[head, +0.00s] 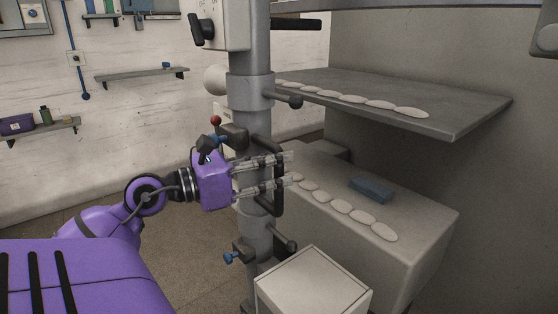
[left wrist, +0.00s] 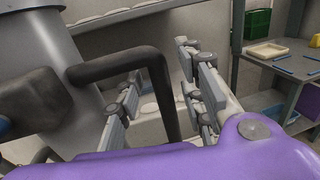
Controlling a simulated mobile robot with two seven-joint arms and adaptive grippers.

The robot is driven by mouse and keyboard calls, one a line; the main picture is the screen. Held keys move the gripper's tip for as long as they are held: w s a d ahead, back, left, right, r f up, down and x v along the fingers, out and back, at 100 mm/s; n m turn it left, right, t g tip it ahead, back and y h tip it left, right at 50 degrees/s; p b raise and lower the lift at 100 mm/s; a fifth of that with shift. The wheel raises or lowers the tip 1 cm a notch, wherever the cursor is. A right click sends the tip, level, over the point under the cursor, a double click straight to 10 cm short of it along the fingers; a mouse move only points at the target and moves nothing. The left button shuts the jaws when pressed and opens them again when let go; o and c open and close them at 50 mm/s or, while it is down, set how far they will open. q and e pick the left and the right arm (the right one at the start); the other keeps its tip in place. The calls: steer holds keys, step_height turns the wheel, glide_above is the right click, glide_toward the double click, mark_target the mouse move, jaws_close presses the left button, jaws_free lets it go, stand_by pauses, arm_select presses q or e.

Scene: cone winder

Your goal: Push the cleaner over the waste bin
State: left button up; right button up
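A tall grey column (head: 249,112) with clamps and knobs, apparently the cleaner, stands in the middle of the head view. A dark bent handle (head: 278,203) sticks out from it and shows large in the left wrist view (left wrist: 120,66). My left gripper (head: 291,170) is open at the handle. In the left wrist view its fingers (left wrist: 163,95) stand on either side of the handle bar, with gaps visible. A pale square box (head: 312,284), possibly the waste bin, stands low in front of the column. My right gripper is not in view.
A grey shelf (head: 470,105) with a row of pale oval pads juts out right of the column. Below it a grey block (head: 430,226) carries more pads and a blue block (head: 371,190). Floor (head: 190,270) shows left of the column. Wall shelves (head: 140,75) hang behind.

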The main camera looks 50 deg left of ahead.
arm_select(q)
steer(key=shift+w+d, duration=0.2)
steer(key=shift+w, duration=0.5)
jaws_close()
